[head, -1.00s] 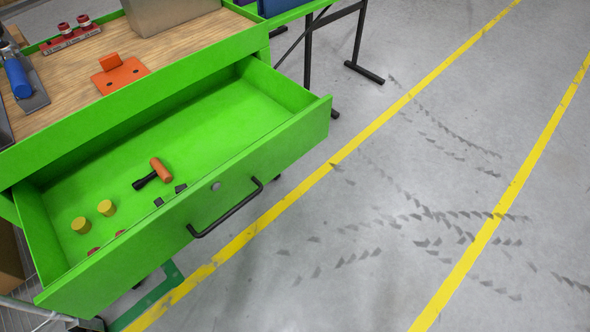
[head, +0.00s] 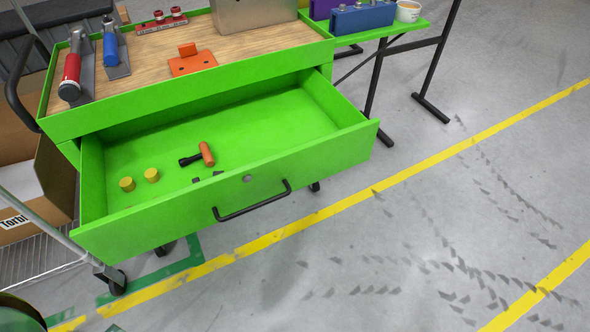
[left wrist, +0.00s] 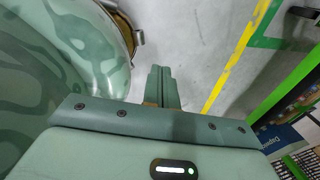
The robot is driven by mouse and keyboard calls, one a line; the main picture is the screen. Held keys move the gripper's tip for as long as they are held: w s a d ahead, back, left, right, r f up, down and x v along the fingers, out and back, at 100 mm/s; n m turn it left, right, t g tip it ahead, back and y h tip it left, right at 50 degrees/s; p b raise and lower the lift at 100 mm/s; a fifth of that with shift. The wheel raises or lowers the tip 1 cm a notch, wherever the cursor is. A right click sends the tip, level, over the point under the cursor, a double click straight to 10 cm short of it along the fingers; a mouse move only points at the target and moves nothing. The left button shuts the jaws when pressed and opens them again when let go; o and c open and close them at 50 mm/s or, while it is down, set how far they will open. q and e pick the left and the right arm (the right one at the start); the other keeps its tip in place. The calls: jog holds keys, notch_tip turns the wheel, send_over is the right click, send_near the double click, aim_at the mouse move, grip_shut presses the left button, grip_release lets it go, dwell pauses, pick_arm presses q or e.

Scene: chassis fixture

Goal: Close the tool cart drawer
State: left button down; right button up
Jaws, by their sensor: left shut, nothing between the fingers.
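The green tool cart drawer (head: 300,180) stands pulled well out of the cart (head: 200,93) in the head view. Its black bar handle (head: 252,203) is on the front panel, below a round lock. Inside lie two yellow cylinders (head: 139,179), an orange and black tool (head: 199,156) and small dark pieces. My left gripper (left wrist: 162,72) shows in the left wrist view, shut with its fingers together and nothing between them. It is over bare floor, apart from the drawer. Neither gripper shows in the head view.
The cart top carries an orange bracket (head: 193,60), a grey metal box (head: 252,12) and a red-handled tool (head: 72,75). A green side table (head: 383,29) stands behind right. A wire rack with a cardboard box (head: 20,170) is at left. Floor in front is clear.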

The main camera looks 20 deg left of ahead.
pick_arm(q)
jog(key=w+d+r+m+t, duration=0.1)
jog(key=w+r+t, duration=0.1)
jog(key=w, duration=0.4)
jog(key=w+d+r+m+t, duration=0.1)
jog(key=w+r+m, duration=0.15)
jog(key=w, duration=0.35)
jog(key=m+t, duration=0.4)
jog(key=t, duration=0.9)
send_near(299, 158)
jog(key=s+d, duration=0.4)
jog(key=s, duration=0.2)
jog(key=w+a, duration=0.1)
jog(key=w, duration=0.2)
jog(key=w+a+b, duration=0.1)
jog(key=w, duration=0.3)
jog(key=w+a+b, duration=0.1)
jog(key=w, duration=0.3)
jog(key=shift+w+a, duration=0.25)
jog(key=shift+a, duration=0.05)
jog(key=shift+w+a+r, duration=0.1)
jog(key=shift+w+a, duration=0.2)
jog(key=shift+a, duration=0.05)
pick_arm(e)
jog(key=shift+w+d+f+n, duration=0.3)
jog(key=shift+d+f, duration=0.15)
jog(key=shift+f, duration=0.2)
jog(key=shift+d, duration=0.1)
